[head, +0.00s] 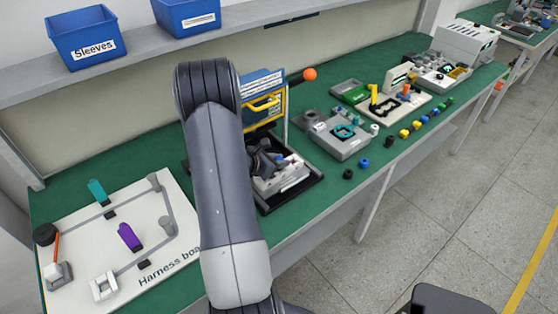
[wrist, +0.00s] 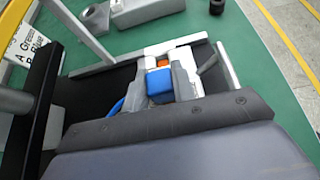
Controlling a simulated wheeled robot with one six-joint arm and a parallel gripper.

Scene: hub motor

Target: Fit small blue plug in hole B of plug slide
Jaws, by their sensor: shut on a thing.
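My gripper (head: 267,160) is low over the white and grey fixture (head: 290,180) in the black tray, which appears to be the plug slide. In the wrist view my gripper (wrist: 162,85) is shut on the small blue plug (wrist: 160,88), which sits between its grey fingers. A small orange part (wrist: 163,62) shows just beyond the plug. The fingers and plug cover the holes, so I cannot tell hole B or whether the plug is in a hole or above it.
The harness board (head: 85,245) is at left.

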